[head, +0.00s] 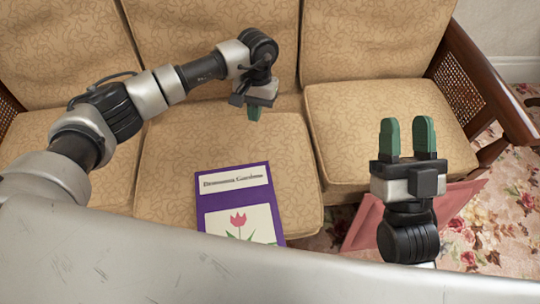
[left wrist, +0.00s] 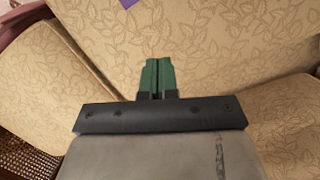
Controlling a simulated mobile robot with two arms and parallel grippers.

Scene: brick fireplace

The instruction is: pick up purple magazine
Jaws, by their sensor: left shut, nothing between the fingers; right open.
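The purple magazine (head: 235,198) lies on the middle seat cushion of the sofa, with a white title strip and a picture of a pink tulip. Its lower part is hidden behind my own body. In the left wrist view only a small purple corner (left wrist: 128,3) shows at the top edge. My left gripper (head: 254,114) is shut and empty, above the back of the middle cushion, beyond the magazine and apart from it. Its closed green fingers also show in the left wrist view (left wrist: 157,78). My right gripper (head: 408,138) is open and empty, to the right of the magazine.
The tan patterned sofa (head: 390,115) has a backrest behind the cushions and a wooden arm with a woven panel (head: 475,85) at the right. A pink flat item (head: 365,228) shows near the floor behind my right arm. A floral carpet (head: 500,205) lies at the right.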

